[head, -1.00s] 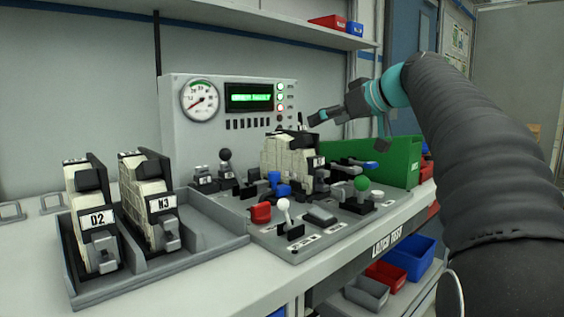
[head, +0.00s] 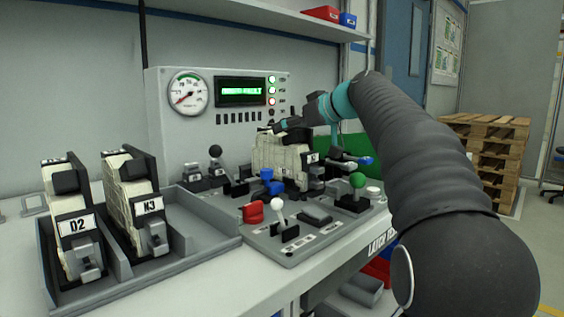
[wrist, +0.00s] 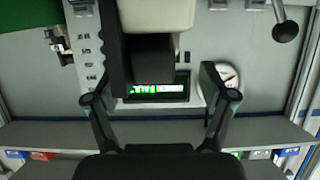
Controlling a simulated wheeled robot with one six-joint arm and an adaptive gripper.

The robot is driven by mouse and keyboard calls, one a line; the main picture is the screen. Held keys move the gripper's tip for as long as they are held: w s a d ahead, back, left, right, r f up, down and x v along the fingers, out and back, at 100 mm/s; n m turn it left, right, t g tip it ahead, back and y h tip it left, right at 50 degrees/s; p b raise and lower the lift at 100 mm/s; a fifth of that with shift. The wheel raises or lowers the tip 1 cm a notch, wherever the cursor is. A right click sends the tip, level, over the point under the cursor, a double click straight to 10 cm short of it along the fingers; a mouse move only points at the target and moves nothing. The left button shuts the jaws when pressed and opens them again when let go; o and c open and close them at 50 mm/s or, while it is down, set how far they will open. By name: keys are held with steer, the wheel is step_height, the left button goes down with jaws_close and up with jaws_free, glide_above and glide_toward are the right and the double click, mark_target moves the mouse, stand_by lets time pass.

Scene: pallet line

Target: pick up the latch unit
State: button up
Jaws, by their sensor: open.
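A cream, ribbed latch unit (head: 280,155) with black side plates and a white label stands upright in the test fixture (head: 330,228) on the bench. My gripper (head: 272,128) is just above its top, and my arm partly hides the area behind it. In the wrist view the open fingers (wrist: 158,100) stand on either side of the unit's black grip (wrist: 150,62). The unit's cream body (wrist: 158,15) shows at the top of that view. I cannot tell whether the fingers touch the grip. Two similar units, D2 (head: 72,220) and N3 (head: 135,200), stand in a grey tray (head: 205,238) at left.
A test panel with a gauge (head: 188,92) and green display (head: 241,92) stands behind. Levers with white (head: 278,206), green (head: 357,181) and black (head: 215,151) knobs surround the unit. Wooden pallets (head: 490,150) stand beyond.

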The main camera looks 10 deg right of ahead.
mark_target(284, 133)
steer(key=x, duration=0.4)
steer(key=shift+w+d+f, duration=0.15)
steer(key=shift+f, duration=0.35)
jaws_close()
